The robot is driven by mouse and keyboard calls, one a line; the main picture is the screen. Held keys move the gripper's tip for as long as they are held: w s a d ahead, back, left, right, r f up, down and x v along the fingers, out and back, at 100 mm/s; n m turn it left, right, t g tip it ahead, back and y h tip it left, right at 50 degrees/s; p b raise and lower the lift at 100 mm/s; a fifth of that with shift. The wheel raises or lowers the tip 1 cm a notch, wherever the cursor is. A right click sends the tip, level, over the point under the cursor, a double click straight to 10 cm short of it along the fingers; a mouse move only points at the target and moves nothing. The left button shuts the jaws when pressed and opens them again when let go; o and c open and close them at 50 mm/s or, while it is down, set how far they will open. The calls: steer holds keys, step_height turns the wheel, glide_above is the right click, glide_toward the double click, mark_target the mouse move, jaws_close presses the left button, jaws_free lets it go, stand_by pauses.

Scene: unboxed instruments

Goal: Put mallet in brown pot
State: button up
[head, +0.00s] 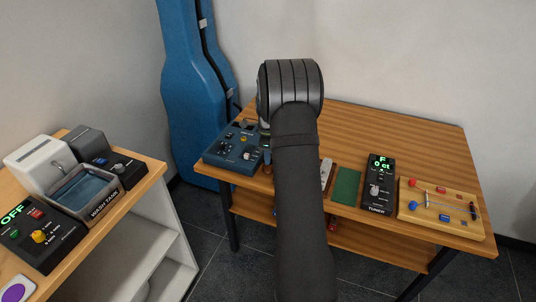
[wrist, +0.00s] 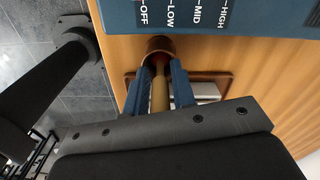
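The mallet (wrist: 159,95) shows in the wrist view as a yellow-brown handle between the two blue fingers of my gripper (wrist: 162,80). Its far end, with something red around it, is at the mouth of the brown pot (wrist: 160,42). How deep it sits in the pot is hidden. The fingers stand apart on both sides of the handle; whether they press on it is not clear. In the head view my arm covers the gripper and most of this spot; a bit of the brown pot (head: 267,168) shows beside the blue device.
A blue device (head: 234,146) with knobs stands close to the pot; its OFF-LOW-MID-HIGH label is near in the wrist view (wrist: 215,14). A brown tray (wrist: 222,78) lies beside the pot. A green mat (head: 346,186), a tuner (head: 378,185) and a wooden board (head: 440,208) lie further right.

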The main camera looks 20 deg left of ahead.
steer(key=shift+o, duration=1.3)
step_height(320, 180, up, 17)
steer(key=shift+r, duration=0.2)
step_height(320, 180, down, 18)
steer(key=shift+r, duration=0.45)
